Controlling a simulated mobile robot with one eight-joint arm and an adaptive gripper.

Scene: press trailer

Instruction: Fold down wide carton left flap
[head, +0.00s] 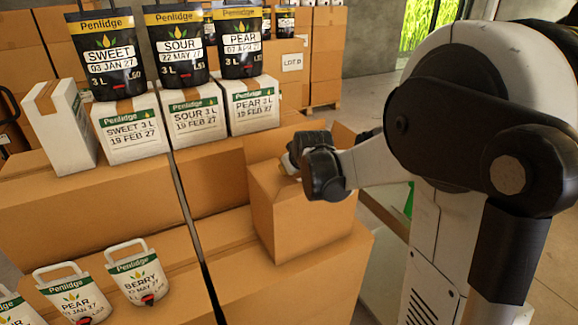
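The open brown carton (305,222) stands upright on a larger brown box, right of the middle in the head view. One flap (262,147) stands up at its far left side, behind my gripper. Another flap (343,136) stands up at the far right, partly behind my arm. My gripper (290,162) is over the top of the carton, in front of the upright far flap. My dark wrist hides much of the carton's opening. I cannot tell whether the fingers touch a flap, or whether they are open or shut.
White Penlidge boxes (195,117) stand in a row behind to the left, with black pouches (178,45) on top. White pouches (137,272) with handles stand at the front left. Brown cartons (328,50) are stacked at the back. Bare box top lies left of the carton.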

